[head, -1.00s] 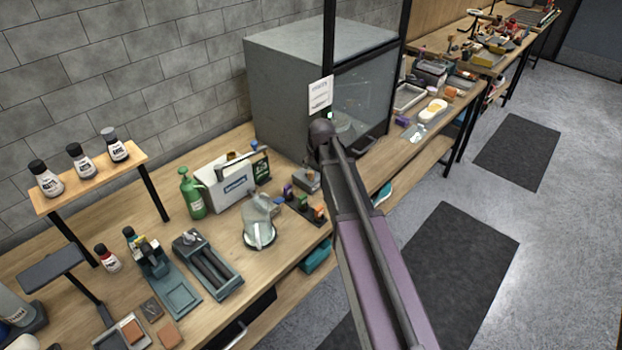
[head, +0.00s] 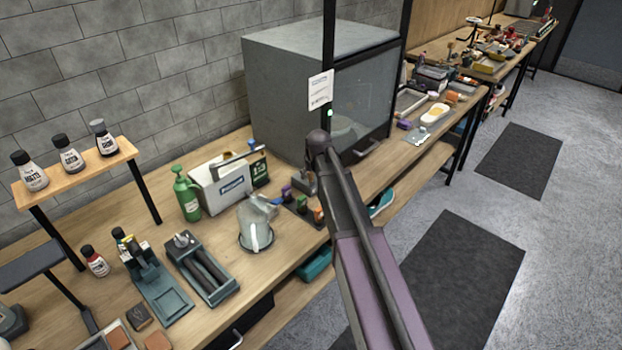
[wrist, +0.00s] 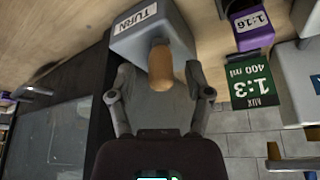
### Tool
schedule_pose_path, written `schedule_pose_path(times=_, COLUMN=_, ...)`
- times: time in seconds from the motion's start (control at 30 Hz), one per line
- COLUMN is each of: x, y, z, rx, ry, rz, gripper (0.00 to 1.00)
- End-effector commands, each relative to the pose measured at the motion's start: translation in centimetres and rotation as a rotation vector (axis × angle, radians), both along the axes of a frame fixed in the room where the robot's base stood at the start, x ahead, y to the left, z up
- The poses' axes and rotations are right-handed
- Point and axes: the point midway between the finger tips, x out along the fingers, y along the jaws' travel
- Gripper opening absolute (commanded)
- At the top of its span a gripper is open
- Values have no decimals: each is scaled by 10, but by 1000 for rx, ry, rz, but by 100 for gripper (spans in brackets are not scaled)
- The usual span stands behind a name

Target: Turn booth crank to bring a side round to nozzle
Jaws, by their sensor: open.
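The booth (head: 290,95) is a grey cabinet with a dark glass front, standing on the bench in the head view. In the wrist view a grey block (wrist: 128,42) labelled TURN carries a crank with a tan, rounded handle (wrist: 160,68). My gripper (wrist: 158,78) is open, with one finger on each side of the handle. I cannot tell whether either finger touches it. In the head view my arm hides the gripper and most of the crank. The nozzle and any shoe inside the booth cannot be made out.
A green card (wrist: 252,82) marked 1:3 and a purple label (wrist: 250,27) are right of the crank. Floor mats (head: 450,275) lie in the open aisle.

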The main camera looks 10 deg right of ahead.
Motion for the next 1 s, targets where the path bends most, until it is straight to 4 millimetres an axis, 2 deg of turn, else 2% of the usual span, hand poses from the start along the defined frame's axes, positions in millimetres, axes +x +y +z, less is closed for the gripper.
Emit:
schedule_pose_path(times=0.43, x=1, y=0, z=-3, rx=0, ry=0, rz=0, gripper=65)
schedule_pose_path(times=0.47, x=1, y=1, z=-3, rx=0, ry=0, rz=1, gripper=59)
schedule_pose_path(times=0.6, x=1, y=2, z=-3, rx=0, ry=0, rz=1, gripper=18)
schedule_pose_path(times=0.67, x=1, y=2, z=-3, rx=1, ry=0, rz=1, gripper=0)
schedule_pose_path(times=1.0, x=1, y=1, z=-3, rx=-1, ry=0, rz=13, gripper=0)
